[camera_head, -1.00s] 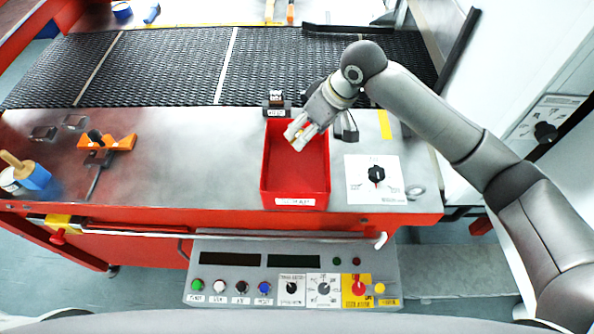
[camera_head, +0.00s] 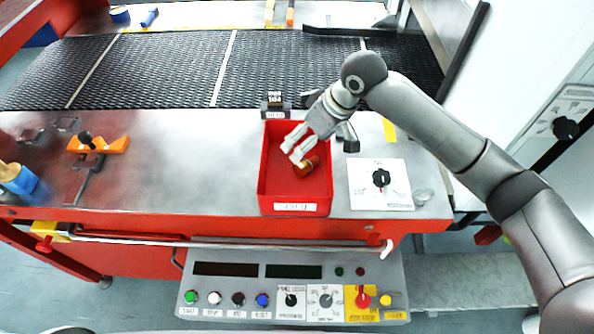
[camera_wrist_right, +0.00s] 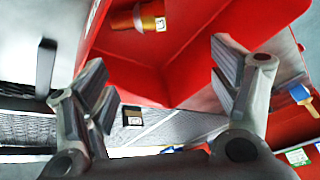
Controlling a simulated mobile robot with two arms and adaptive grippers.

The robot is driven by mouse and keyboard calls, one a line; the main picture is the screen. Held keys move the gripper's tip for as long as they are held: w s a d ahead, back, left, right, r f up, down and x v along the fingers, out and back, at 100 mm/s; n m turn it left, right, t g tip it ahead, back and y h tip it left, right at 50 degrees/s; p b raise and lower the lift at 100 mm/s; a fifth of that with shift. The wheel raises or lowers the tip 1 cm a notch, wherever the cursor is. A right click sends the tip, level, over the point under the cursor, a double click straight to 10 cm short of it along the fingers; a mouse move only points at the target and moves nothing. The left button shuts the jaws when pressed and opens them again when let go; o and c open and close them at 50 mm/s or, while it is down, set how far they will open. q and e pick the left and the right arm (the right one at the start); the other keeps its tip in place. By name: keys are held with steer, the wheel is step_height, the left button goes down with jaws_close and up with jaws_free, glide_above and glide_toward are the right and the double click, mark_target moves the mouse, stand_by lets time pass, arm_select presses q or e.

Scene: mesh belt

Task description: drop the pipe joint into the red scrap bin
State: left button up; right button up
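The pipe joint (camera_head: 307,166) is a small brass-brown fitting. It is inside the red scrap bin (camera_head: 265,185), towards the bin's right side, just below my right gripper (camera_head: 293,149). My right gripper reaches over the bin from the right, with its fingers spread and apart. The right wrist view shows the open fingers (camera_wrist_right: 160,75) with nothing between them. There the pipe joint (camera_wrist_right: 145,17), with a small white label, appears against the red bin (camera_wrist_right: 200,70), clear of the fingers. My left gripper is not in view.
An orange fixture (camera_head: 98,146) is at left. The mesh belt (camera_head: 175,70) runs behind; a control panel (camera_head: 290,290) is in front.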

steer(key=shift+d+r, duration=0.1)
steer(key=v, duration=1.1)
steer(key=shift+r, duration=0.35)
steer(key=shift+s, duration=0.1)
